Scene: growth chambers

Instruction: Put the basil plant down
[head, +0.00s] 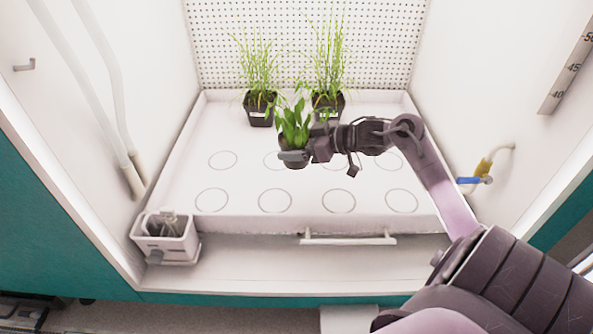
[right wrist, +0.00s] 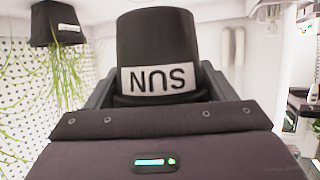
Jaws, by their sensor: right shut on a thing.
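The basil plant (head: 294,122) has broad green leaves and a dark pot. In the right wrist view, which is upside down, the black pot (right wrist: 172,42) carries a white label reading SUN. My right gripper (head: 294,157) is shut on this pot from the right and hides part of it. The plant is upright over the middle of the white tray (head: 245,180), between two marked circles of the back row. I cannot tell whether the pot's base touches the tray. My left gripper is not in view.
Two grassy plants in black pots stand at the back, one on the left (head: 258,110) and one on the right (head: 327,104). The front row of circles is bare. A white caddy (head: 165,238) stands at front left; a handle (head: 348,239) is at the front.

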